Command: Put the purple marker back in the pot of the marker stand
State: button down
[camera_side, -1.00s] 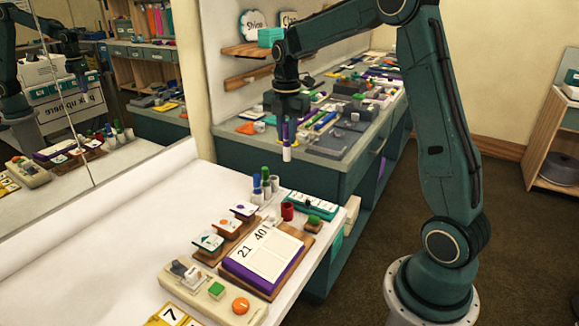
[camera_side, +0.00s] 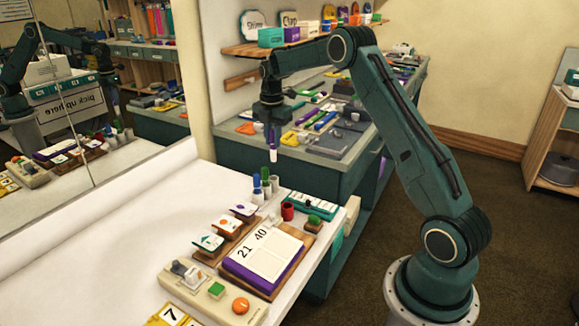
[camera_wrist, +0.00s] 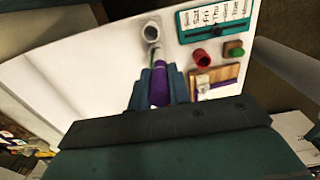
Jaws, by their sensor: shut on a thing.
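My gripper (camera_side: 271,124) is shut on the purple marker (camera_side: 273,142), which hangs upright with its white part down. The marker is in the air above and behind the marker stand in the side view, apart from it. In the wrist view the purple marker (camera_wrist: 160,85) lies between the fingers of my gripper (camera_wrist: 159,78). The marker stand (camera_side: 268,199) is on the white table and holds blue and green markers. A round open grey pot (camera_wrist: 151,29) shows beyond the marker in the wrist view; part of the stand is hidden there.
A red cup (camera_side: 288,211), a green block (camera_side: 313,220) and a teal day strip (camera_side: 312,204) stand right of the stand. A purple-edged number board (camera_side: 262,258) and several cards are in front. The table's left side is bare. A cluttered counter (camera_side: 300,152) is behind.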

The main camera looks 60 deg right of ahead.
jog(key=shift+w+d+f, duration=0.8)
jog(key=shift+d+f, duration=0.1)
jog(key=shift+f, duration=0.15)
jog(key=shift+f, duration=0.1)
notch_tip(320, 180, down, 8)
dwell(0.6)
dwell(0.4)
jog(key=c, duration=1.2)
grip_release()
jog(key=shift+c, duration=0.2)
notch_tip(320, 180, up, 14)
send_over(273, 161)
jog(key=w+d, duration=0.2)
jog(key=d, duration=0.1)
jog(key=shift+a, duration=0.2)
